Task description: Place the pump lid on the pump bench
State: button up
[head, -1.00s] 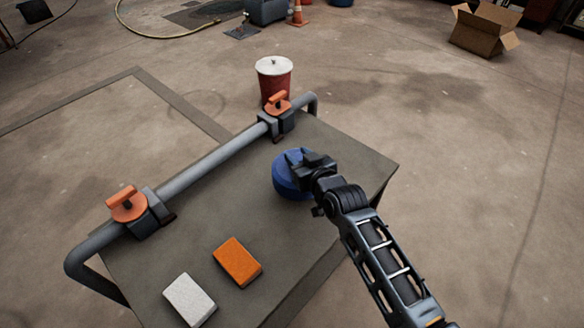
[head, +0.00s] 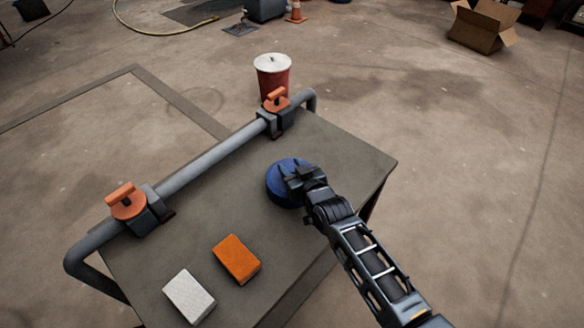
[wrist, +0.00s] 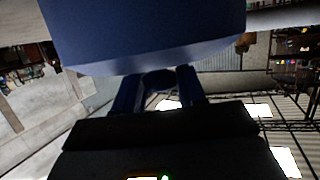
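The pump lid is a blue round piece (head: 279,190) over the right half of the pump bench (head: 235,205), a dark grey tabletop. My gripper (head: 294,174) reaches in from the lower right and covers part of the lid's top. In the wrist view the lid (wrist: 145,30) fills the upper middle, and a small round knob sits between my two fingers (wrist: 158,88). The fingers look closed on that knob. The lid's underside is hidden in the head view, so I cannot tell whether it touches the bench or is just above it.
A grey pipe (head: 215,155) with two orange-handled valves (head: 127,201) runs along the bench's left edge. An orange block (head: 236,259) and a white block (head: 188,297) lie at the front. A red vat with a white top (head: 272,77) stands behind. The middle of the bench is clear.

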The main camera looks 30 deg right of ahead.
jog(key=o, duration=0.4)
jog(key=shift+r, duration=0.1)
jog(key=shift+s+r, duration=0.1)
jog(key=v, duration=1.2)
jog(key=a+f+v, duration=0.1)
jog(key=f+v, duration=0.1)
jog(key=v, duration=2.1)
jog(key=shift+n+y, duration=0.4)
jog(key=shift+y, duration=0.1)
jog(key=s+r, duration=0.4)
jog(key=s+a+r, duration=0.1)
jog(key=s+r, duration=0.7)
jog(key=shift+s+a+r, duration=0.2)
jog(key=shift+a+r, duration=0.05)
